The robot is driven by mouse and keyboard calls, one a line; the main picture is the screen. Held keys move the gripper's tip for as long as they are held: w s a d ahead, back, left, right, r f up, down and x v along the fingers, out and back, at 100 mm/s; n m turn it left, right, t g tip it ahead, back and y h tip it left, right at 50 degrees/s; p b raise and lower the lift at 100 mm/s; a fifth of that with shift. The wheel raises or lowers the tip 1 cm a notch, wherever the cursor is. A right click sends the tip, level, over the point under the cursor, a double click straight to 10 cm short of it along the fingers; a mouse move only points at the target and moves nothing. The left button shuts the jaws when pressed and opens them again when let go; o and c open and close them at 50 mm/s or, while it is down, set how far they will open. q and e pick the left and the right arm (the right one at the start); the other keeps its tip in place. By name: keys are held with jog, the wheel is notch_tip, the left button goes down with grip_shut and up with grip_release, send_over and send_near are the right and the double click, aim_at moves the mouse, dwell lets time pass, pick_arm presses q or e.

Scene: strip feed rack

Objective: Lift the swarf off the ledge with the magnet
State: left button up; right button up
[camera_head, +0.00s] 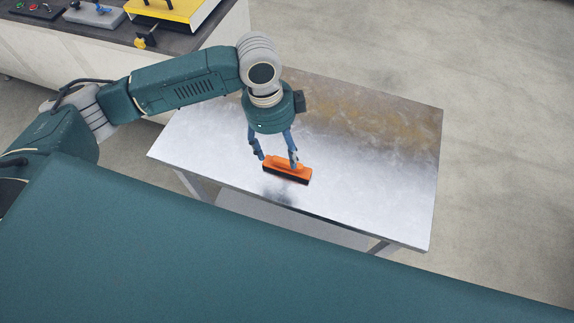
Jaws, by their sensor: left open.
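An orange block with a dark lower edge, likely the magnet (287,171), is at the front middle of a shiny metal table (370,190). My left gripper (277,159) points down over it with its blue fingers spread. A dim dark smudge below the block looks like a reflection. I cannot make out any swarf or a separate ledge. My right gripper is out of view.
The metal table's right side is clear, with brownish staining at the back. Open concrete floor lies to the right.

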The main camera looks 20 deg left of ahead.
aim_at(285, 164)
pick_arm(q)
jog(key=f, duration=0.4)
jog(key=shift+d+f+p, duration=0.3)
jog(key=shift+f+p, duration=0.05)
jog(key=f, duration=0.1)
jog(key=f+p, duration=0.1)
jog(key=f, duration=0.2)
jog(key=shift+w+d+f+p, duration=0.35)
jog(key=shift+f+p, duration=0.05)
jog(key=shift+f, duration=0.35)
jog(key=shift+c, duration=0.5)
jog(key=shift+r, duration=0.1)
jog(key=c, duration=1.4)
jog(key=shift+w, duration=0.1)
jog(key=shift+c, duration=0.2)
jog(key=shift+r, duration=0.1)
